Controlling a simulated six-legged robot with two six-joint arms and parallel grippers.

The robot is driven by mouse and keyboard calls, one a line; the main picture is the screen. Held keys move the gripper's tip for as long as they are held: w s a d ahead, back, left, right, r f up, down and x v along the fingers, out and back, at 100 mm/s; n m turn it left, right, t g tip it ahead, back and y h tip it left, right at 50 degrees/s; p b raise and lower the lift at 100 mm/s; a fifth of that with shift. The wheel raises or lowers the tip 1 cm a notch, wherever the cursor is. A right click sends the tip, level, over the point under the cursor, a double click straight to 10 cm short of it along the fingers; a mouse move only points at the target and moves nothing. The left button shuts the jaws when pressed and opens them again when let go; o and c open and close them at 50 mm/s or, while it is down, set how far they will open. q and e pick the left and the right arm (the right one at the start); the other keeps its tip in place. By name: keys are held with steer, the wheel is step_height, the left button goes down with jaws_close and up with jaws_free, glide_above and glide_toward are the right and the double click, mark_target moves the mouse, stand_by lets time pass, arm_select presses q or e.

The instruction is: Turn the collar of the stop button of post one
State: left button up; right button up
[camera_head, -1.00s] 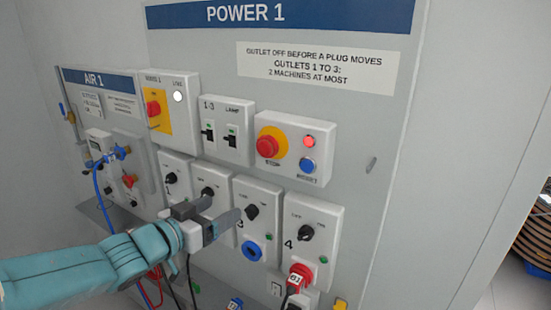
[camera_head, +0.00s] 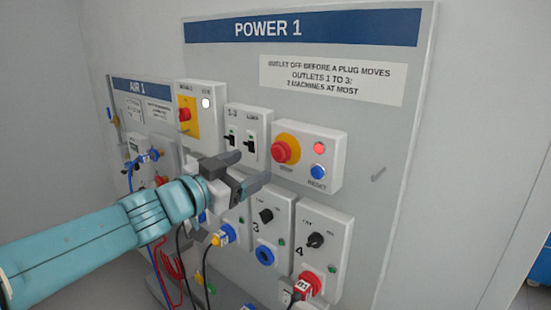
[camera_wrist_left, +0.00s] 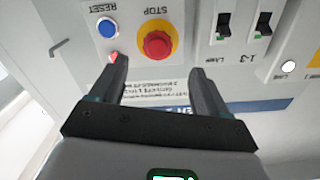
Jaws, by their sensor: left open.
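The stop button (camera_head: 282,152) is a red mushroom head on a yellow round plate, on a white box on the POWER 1 panel (camera_head: 400,120). A red lamp (camera_head: 319,148) and a blue RESET button (camera_head: 317,172) sit to its right. My left gripper (camera_head: 250,170) is open and empty, below and left of the stop button and apart from it. In the left wrist view the stop button (camera_wrist_left: 156,44) appears upside down, beyond and between the two open fingers (camera_wrist_left: 160,85). My right gripper is not in view.
Switches (camera_head: 241,141) stand left of the stop box. Outlet boxes 3 and 4 (camera_head: 322,245) with black knobs are below, with a red plug (camera_head: 303,288) at outlet 4. The AIR 1 panel (camera_head: 140,88) with blue and red hoses is at left.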

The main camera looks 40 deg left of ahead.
mark_target(276, 155)
arm_select(q)
steer(key=w, duration=0.8)
steer(key=shift+d, duration=0.4)
steer(key=shift+w+d, duration=0.15)
steer(key=shift+w, duration=0.1)
steer(key=shift+r, duration=0.1)
steer(key=c, duration=1)
